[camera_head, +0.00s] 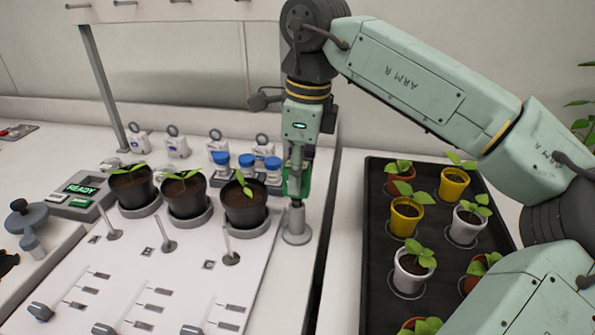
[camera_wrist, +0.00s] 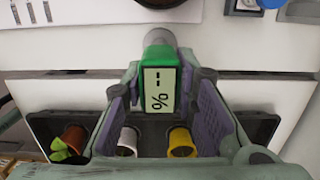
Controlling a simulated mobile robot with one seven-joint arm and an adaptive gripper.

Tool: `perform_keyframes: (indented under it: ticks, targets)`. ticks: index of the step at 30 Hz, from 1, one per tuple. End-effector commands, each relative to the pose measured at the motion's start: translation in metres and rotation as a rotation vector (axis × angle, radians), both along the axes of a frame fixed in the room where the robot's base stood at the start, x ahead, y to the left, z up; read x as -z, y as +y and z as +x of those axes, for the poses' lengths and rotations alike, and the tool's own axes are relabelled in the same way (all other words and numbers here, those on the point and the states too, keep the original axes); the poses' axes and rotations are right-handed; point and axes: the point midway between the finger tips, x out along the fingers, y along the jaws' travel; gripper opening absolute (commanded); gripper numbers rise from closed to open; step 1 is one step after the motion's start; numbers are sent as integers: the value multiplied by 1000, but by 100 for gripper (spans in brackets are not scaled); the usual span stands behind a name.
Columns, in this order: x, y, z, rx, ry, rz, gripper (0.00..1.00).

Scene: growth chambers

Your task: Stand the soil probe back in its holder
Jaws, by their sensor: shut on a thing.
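The soil probe (camera_head: 305,181) has a green head. In the wrist view the probe (camera_wrist: 159,90) shows a pale display with a dash and a percent sign. My gripper (camera_head: 295,190) is shut on its head, with the purple finger pads (camera_wrist: 162,95) on both sides. The holder (camera_head: 296,236) is a grey upright cylinder on a round base, directly below my gripper. A grey rounded part of it shows past the probe's head in the wrist view (camera_wrist: 160,36). The probe's lower part is hidden, so I cannot tell how deep it sits in the holder.
Potted seedlings (camera_head: 245,205) stand left of the holder on a white panel. Blue-capped bottles (camera_head: 247,163) are close behind. A black tray (camera_head: 375,240) with several potted plants lies to the right, across a dark gap (camera_head: 322,255).

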Motion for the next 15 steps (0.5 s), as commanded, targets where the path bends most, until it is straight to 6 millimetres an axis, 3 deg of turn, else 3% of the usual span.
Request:
perform_keyframes:
  ticks: [11,15]
  targets:
    - [0,0,0,0,0,0,50]
    - [0,0,0,0,0,0,50]
